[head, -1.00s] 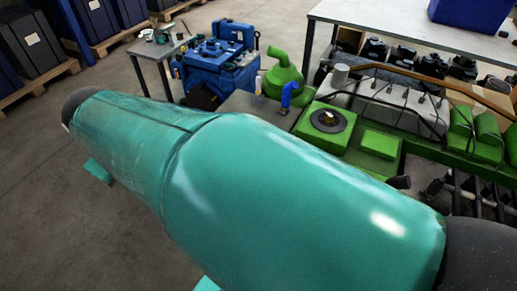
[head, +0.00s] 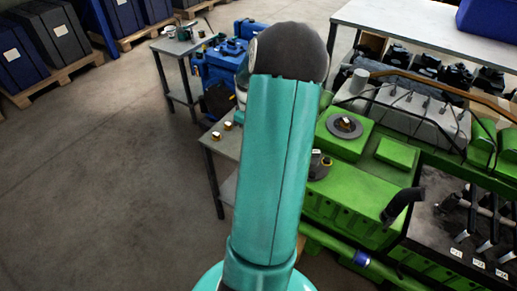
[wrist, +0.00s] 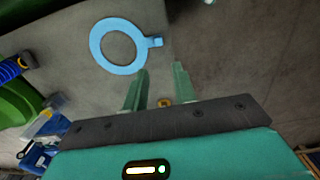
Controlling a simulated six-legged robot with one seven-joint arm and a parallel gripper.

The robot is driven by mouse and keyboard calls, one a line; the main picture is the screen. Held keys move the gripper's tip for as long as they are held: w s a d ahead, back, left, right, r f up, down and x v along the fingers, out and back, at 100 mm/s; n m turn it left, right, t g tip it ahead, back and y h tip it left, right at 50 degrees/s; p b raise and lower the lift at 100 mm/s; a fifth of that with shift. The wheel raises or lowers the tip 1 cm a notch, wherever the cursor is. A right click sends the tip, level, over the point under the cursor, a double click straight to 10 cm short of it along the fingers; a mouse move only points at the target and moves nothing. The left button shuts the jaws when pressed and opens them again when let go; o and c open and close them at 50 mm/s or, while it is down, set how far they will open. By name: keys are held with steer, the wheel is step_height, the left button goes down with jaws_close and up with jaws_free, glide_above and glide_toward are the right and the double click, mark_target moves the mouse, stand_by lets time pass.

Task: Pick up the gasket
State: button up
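The gasket (wrist: 122,68) is a light blue flat ring with a small tab on its right side. It lies on a grey tabletop (wrist: 60,50) in the wrist view. My gripper (wrist: 162,68) is open, its two green fingers apart with nothing held between the tips. In the head view my teal arm stands across the middle and hides the gasket; the gripper's fingers cannot be made out there.
The green engine (head: 345,205) stands right of my arm in the head view. A smaller table (head: 175,44) stands behind. Open floor (head: 100,190) lies to the left.

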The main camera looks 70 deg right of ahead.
steer(key=f, duration=1.4)
steer(key=shift+d, duration=0.25)
jaws_close()
